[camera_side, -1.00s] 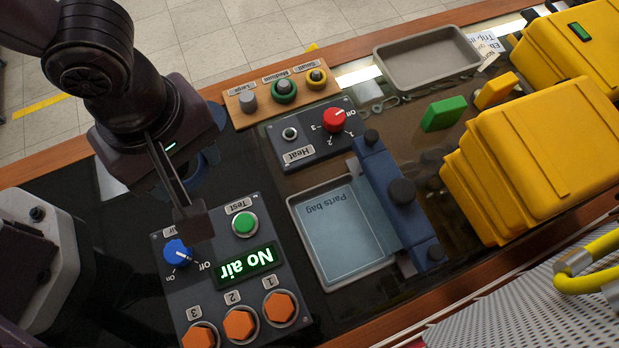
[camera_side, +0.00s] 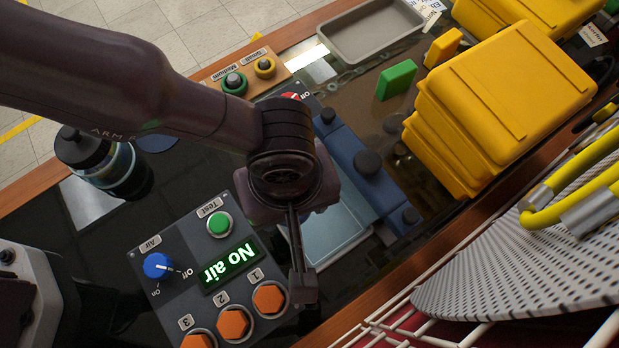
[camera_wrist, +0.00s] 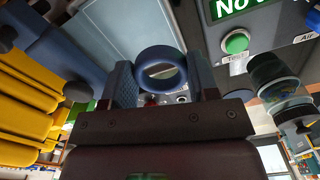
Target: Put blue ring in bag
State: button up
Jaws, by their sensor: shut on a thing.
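My gripper (camera_side: 303,285) is shut on the blue ring (camera_wrist: 160,53), which sits between the two fingers in the wrist view, its hole facing the camera. In the side view the ring is hidden and only the dark fingers show, pointing down near the panel's right edge. The clear parts bag (camera_side: 335,235) lies in its grey tray beside the blue sealer. My wrist covers its left part in the side view. A pale surface that looks like the bag also shows at the upper left of the wrist view (camera_wrist: 122,28).
The test panel (camera_side: 197,240) reads "No air". The blue sealer (camera_side: 345,155) flanks the bag. A red knob (camera_side: 291,97) is partly behind my wrist. A dark jar (camera_side: 100,165) stands at left. Yellow cases (camera_side: 510,105) and an empty grey tray (camera_side: 370,58) are at right and back.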

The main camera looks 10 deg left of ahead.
jog(key=d+f, duration=0.1)
jog(key=w+d+f, duration=0.1)
jog(key=f, duration=0.2)
jog(key=shift+w+d, duration=0.3)
jog(key=shift+d, duration=0.1)
jog(key=shift+f, duration=1.4)
jog(key=shift+f, duration=0.15)
jog(key=o, duration=0.6)
notch_tip(320, 180, up, 12)
jog(key=shift+r, duration=0.2)
